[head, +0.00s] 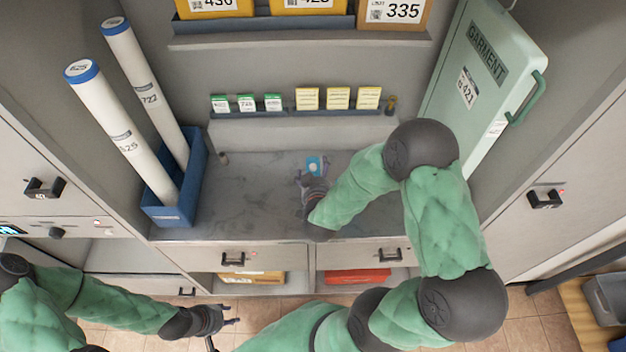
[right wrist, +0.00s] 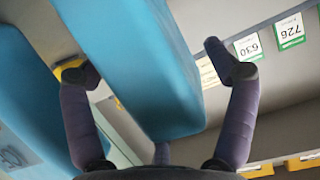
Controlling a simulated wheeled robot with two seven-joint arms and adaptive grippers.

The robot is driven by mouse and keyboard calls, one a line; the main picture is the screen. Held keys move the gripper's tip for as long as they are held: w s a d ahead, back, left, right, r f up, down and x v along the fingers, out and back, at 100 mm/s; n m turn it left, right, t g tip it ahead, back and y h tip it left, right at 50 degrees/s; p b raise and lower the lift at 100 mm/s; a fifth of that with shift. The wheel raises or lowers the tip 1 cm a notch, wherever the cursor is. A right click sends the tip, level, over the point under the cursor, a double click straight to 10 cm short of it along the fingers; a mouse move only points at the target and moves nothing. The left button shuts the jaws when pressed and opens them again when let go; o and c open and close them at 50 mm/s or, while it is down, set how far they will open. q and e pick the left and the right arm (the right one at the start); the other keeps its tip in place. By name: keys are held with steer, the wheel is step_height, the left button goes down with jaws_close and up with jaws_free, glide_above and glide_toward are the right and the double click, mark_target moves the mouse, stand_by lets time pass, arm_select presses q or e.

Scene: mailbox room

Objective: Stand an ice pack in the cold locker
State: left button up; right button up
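In the head view, a small light-blue ice pack (head: 315,165) is on the grey counter, just beyond my right gripper (head: 309,182). In the right wrist view, a blue pack (right wrist: 135,65) lies between the two spread fingers of my right gripper (right wrist: 158,72). Gaps show between the pack and both fingertips. A second blue piece (right wrist: 30,110) with a dark emblem shows at the left of that view. My left gripper (head: 226,325) is low at the left, empty, with its fingers apart. A panel with a lit display (head: 12,230) and a knob is at the left edge; the cold locker cannot be identified for sure.
A blue bin (head: 172,215) with two white tubes stands on the counter's left. A green garment case (head: 485,75) leans at the right. Small labelled cards (head: 310,99) line a ledge behind. The counter (head: 250,200) is mostly clear. Drawers are below.

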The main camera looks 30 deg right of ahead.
steer(key=shift+r, duration=0.1)
steer(key=c, duration=1.5)
